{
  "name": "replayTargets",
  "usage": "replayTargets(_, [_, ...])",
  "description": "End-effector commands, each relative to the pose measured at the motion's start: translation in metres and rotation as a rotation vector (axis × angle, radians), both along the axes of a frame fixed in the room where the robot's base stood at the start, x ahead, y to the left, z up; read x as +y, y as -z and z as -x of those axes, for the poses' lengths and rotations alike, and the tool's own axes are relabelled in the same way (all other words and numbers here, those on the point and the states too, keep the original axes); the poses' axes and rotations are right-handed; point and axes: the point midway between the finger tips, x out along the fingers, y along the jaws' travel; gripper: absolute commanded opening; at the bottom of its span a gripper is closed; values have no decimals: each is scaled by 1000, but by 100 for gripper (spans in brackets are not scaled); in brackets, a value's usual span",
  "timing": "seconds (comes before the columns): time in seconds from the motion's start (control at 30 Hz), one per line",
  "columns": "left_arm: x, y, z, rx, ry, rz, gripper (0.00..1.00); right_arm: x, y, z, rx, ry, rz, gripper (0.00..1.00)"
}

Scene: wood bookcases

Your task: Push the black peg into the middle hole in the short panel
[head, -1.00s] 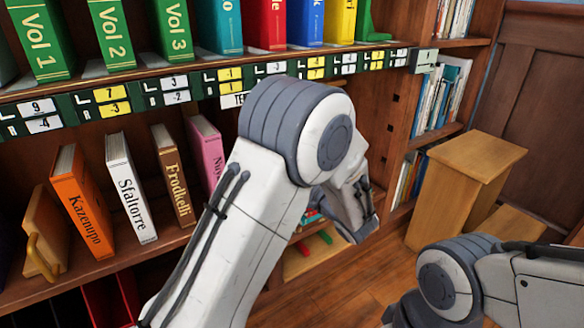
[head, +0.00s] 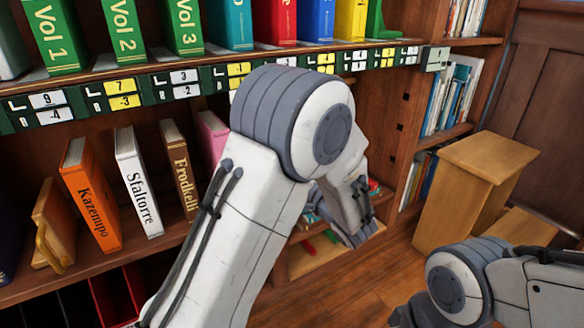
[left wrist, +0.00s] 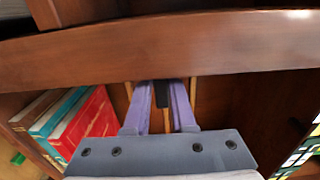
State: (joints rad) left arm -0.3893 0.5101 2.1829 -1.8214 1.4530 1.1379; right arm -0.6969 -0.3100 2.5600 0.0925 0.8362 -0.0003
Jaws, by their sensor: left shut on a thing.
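In the left wrist view, my left gripper (left wrist: 163,92) has its two purple fingers shut on the black peg (left wrist: 162,95). The fingertips and the peg are close to a wide brown wood board (left wrist: 230,50) that crosses the view; I cannot tell whether the peg touches it. In the head view, an upright wood panel (head: 392,140) right of my left arm shows dark square holes one above another, the middle hole (head: 400,127) among them. My left gripper and the peg are hidden there behind my left arm.
Shelves hold green volumes (head: 125,30) and leaning books such as the orange one (head: 92,195). Number plates (head: 175,83) line the shelf edge. A wooden step stool (head: 475,175) stands at the right. Bare floor (head: 370,285) shows in front. Red and teal books (left wrist: 75,125) sit left of my left gripper.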

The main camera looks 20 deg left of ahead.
Motion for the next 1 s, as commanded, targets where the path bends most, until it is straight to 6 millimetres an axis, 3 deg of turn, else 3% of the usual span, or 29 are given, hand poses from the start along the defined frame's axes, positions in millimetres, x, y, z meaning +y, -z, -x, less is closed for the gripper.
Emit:
replayTargets(0.37, [6, 0, 8, 0, -1, 0, 0, 0, 3, 0, 0, 0, 0, 50])
replayTargets(0.4, [7, 0, 8, 0, -1, 0, 31, 0, 3, 0, 0, 0, 0, 50])
replayTargets(0.47, [7, 0, 8, 0, -2, 0, 54, 0, 3, 0, 0, 0, 0, 50])
replayTargets(0.5, [7, 0, 8, 0, -2, 0, 58, 0, 3, 0, 0, 0, 0, 50])
replayTargets(0.77, [6, -1, 10, 1, -4, -1, 58, 0, 2, 0, 0, 0, 0, 50])
replayTargets(1.0, [-23, -4, 30, 5, 3, -2, 58, 0, -16, 0, 0, 0, 0, 50])
